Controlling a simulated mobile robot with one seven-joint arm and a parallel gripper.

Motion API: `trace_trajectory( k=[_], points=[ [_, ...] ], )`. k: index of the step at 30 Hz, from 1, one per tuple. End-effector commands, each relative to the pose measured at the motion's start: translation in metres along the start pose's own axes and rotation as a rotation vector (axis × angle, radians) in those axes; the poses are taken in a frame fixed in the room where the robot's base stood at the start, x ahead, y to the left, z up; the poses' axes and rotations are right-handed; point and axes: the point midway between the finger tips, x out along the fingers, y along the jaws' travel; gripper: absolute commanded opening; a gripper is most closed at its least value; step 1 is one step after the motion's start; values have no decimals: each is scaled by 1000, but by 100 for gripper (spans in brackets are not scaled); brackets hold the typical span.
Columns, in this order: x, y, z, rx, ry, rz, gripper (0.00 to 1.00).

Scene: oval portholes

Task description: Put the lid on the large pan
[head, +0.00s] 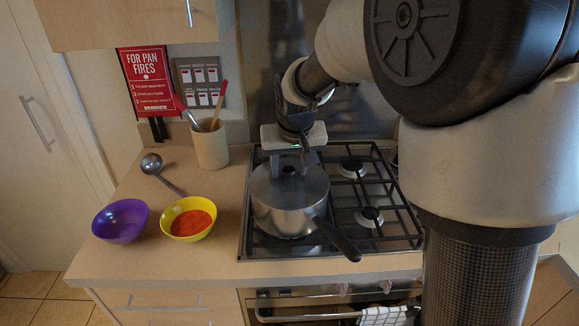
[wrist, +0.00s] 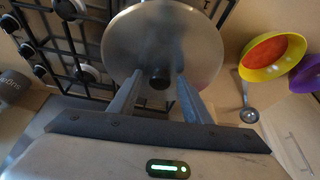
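The large pan (head: 290,215) is a steel saucepan on the left front of the hob, its dark handle (head: 337,240) pointing to the lower right. The steel lid (head: 308,183) lies on top of the pan and looks level; I cannot tell whether its rim is fully seated. In the wrist view the round lid (wrist: 195,45) hides the pan below it. My gripper (head: 288,168) is directly above the lid, pointing down. In the wrist view my gripper (wrist: 160,80) has its fingers apart on either side of the black knob (wrist: 160,78), with a gap visible on both sides.
The hob (head: 370,190) has black grates and free burners to the right. A purple bowl (head: 121,221), a yellow bowl (head: 189,217) with red contents, a ladle (head: 160,172) and a utensil pot (head: 211,146) stand on the counter to the left. My arm hides the right side.

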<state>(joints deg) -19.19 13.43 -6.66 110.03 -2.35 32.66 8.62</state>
Motion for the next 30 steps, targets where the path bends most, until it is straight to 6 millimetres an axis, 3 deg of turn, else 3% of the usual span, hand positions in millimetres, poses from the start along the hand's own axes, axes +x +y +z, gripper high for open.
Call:
trace_trajectory(
  k=[10,21,30],
  points=[
    [-10,0,-3,0,2,-1,44],
    [-87,0,-3,-1,4,-1,44],
    [-124,2,0,2,2,0,44]
  ],
)
